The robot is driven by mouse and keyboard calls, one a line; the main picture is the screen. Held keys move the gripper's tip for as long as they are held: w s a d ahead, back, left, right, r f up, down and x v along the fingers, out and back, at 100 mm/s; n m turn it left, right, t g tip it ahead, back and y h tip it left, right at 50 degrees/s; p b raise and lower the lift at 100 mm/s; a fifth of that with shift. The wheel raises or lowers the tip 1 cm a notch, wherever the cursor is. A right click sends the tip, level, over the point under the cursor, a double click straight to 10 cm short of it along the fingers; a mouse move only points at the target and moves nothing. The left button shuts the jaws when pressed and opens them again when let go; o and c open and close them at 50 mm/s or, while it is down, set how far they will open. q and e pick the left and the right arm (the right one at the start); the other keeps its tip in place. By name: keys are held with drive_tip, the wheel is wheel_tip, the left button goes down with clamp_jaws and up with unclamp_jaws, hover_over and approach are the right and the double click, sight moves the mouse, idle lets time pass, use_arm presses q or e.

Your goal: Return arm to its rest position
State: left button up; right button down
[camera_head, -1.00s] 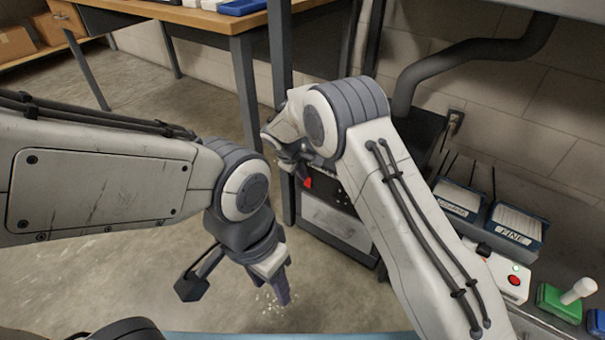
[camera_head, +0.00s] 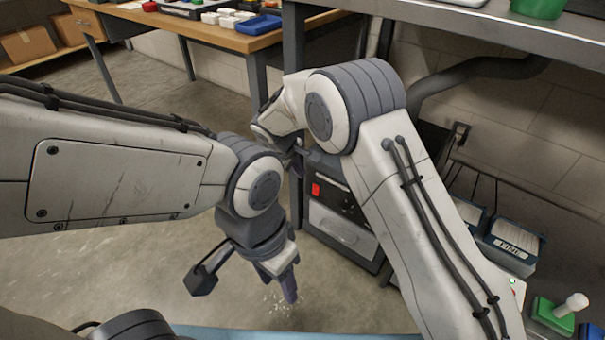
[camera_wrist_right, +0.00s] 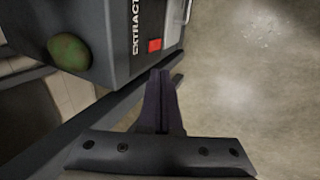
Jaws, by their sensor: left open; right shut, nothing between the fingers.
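My left gripper (camera_head: 287,285) hangs from the left arm, pointing down over the concrete floor. Its jaws are open and hold nothing, though from this side the fingers overlap. My right arm rises from the lower right and bends at its grey joint, with its wrist turned away, so its gripper is mostly hidden in the head view. In the right wrist view the right gripper (camera_wrist_right: 163,100) shows its dark fingers shut together and empty. They point toward the dark extractor box (camera_wrist_right: 115,30) with a red switch (camera_wrist_right: 155,45); I see no clear contact.
The extractor box (camera_head: 340,230) stands on the floor behind my right arm. A wooden bench (camera_head: 215,32) with trays is at the back, a grey shelf (camera_head: 480,30) at upper right. A filter marked FINE (camera_head: 515,245) and a green block (camera_head: 553,315) sit right. Open floor lies left.

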drive_tip(key=shift+s+r, duration=0.1)
drive_tip(key=shift+r, duration=0.2)
drive_tip(key=s+d+r+m+g+y+p, duration=0.2)
drive_tip(key=s+r+p, duration=0.1)
drive_tip(key=s+r, duration=1.25)
drive_tip(key=s+d+r+m+g+y+p, duration=0.1)
drive_tip(key=s+d+r+p, duration=0.15)
drive_tip(key=s, duration=0.85)
drive_tip(key=s+d+r+m+g+y+p, duration=0.1)
drive_tip(key=s+d+p, duration=0.15)
drive_tip(key=s, duration=0.85)
wheel_tip(320, 180, up, 37)
drive_tip(key=p, duration=3.5)
drive_tip(key=shift+w+d+f+n+p, duration=0.2)
drive_tip(key=shift+d+n+p, duration=0.1)
drive_tip(key=shift+d, duration=0.1)
